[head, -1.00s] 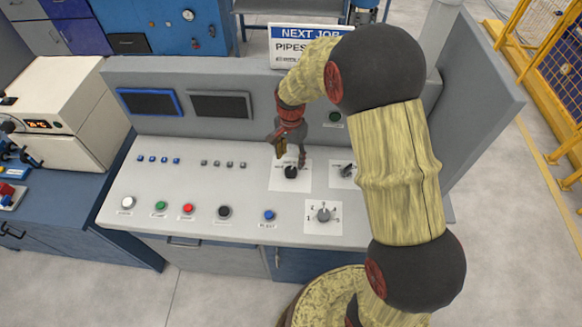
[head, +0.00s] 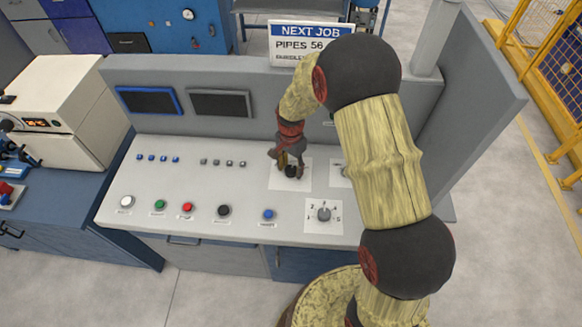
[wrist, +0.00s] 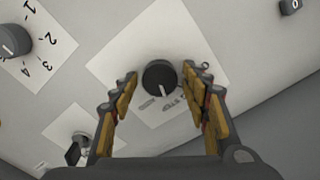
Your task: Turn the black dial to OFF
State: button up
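The black dial (head: 291,171) sits on a white plate on the grey sloped control panel (head: 190,185). In the wrist view the dial (wrist: 159,78) is round and dark, with a light pointer mark on its face. Small label words show below it on the plate, too blurred to read surely. My gripper (head: 286,158) is directly above the dial. In the wrist view my gripper (wrist: 160,84) is open, with one yellow-padded finger on each side of the dial. A gap shows between each finger and the dial, so they look apart from it.
A grey numbered selector (head: 323,213) is in front and to the right. Another switch (wrist: 74,154) on a white plate is close to the left finger in the wrist view. Several push buttons, including a blue one (head: 268,214), lie to the left. The panel's back wall (head: 285,120) rises behind.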

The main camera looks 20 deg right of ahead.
jog(key=c, duration=0.9)
jog(key=n, duration=0.3)
jog(key=shift+r+n, duration=0.1)
jog(key=shift+n, duration=0.2)
jog(key=n+p, duration=0.1)
jog(key=n, duration=0.3)
jog(key=shift+n, duration=0.3)
jog(key=n, duration=0.3)
jog(key=shift+n, duration=2.2)
jog(key=o, duration=1.2)
jog(key=shift+c, duration=0.2)
